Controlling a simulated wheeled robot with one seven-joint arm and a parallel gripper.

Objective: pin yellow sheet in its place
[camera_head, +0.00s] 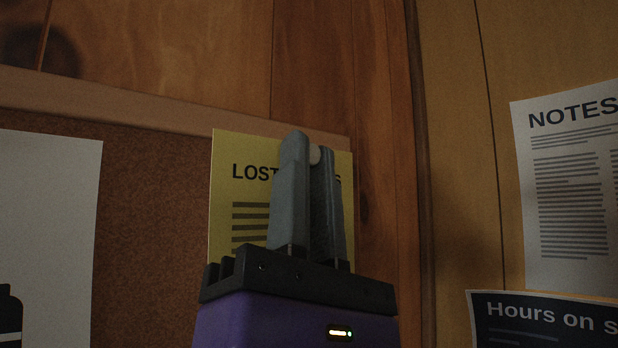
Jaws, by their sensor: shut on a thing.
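The yellow sheet (236,190) hangs upright at the right end of the cork board, its top edge over the board's wooden frame. It shows the word "LOST" and dark printed lines; its middle is hidden behind my gripper. My gripper (312,150) points up in front of the sheet, its two grey fingers close together.
The cork board (150,200) has a wooden frame (110,103) along its top. A white sheet (45,220) hangs on the board at left. On the wooden wall at right are a "NOTES" sheet (570,190) and a dark "Hours on s…" sheet (540,325).

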